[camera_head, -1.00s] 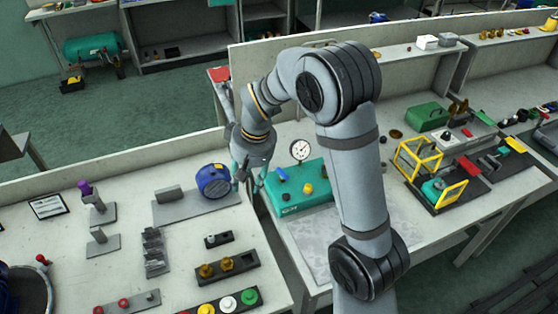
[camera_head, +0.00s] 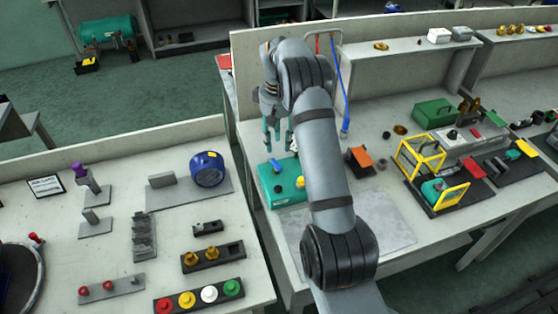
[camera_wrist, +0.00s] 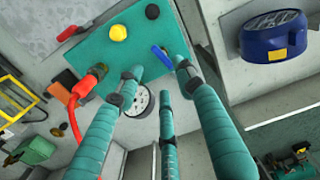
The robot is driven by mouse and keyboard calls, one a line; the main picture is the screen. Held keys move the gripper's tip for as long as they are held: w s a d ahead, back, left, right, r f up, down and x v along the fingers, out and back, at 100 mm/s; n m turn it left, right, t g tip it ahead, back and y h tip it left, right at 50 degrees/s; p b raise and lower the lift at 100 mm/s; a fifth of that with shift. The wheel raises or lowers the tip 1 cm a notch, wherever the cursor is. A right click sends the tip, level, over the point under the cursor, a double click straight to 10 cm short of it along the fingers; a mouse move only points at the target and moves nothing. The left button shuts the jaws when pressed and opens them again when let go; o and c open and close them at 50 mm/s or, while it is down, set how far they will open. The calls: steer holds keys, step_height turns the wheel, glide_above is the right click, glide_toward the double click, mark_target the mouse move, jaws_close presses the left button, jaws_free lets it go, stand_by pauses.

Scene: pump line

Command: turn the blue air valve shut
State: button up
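The blue air valve (camera_wrist: 162,56) is a small blue handle near one edge of the teal box (camera_wrist: 131,40), lying slantwise in the wrist view. In the head view, the blue handle (camera_head: 276,165) shows small at the back of the teal box (camera_head: 268,177). My gripper (camera_wrist: 158,76) has teal fingers, spread apart with nothing between them. In the wrist view its fingertips appear around the blue handle; I cannot tell whether any touches it. In the head view, my gripper (camera_head: 277,138) points down above the back of the box.
A yellow knob (camera_wrist: 119,33) and a black knob (camera_wrist: 152,11) stand on the box. A red fitting with a hose (camera_wrist: 76,110) and a white-faced gauge (camera_wrist: 137,101) are close to the fingers. A blue round unit (camera_head: 208,170) stands to the left. My arm covers part of the bench.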

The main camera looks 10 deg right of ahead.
mark_target(276, 165)
step_height(276, 165, down, 9)
steer(key=shift+d+f+p, duration=0.1)
steer(key=shift+d+p, duration=0.05)
steer(key=shift+p, duration=0.5)
steer(key=shift+c, duration=0.3)
jaws_close()
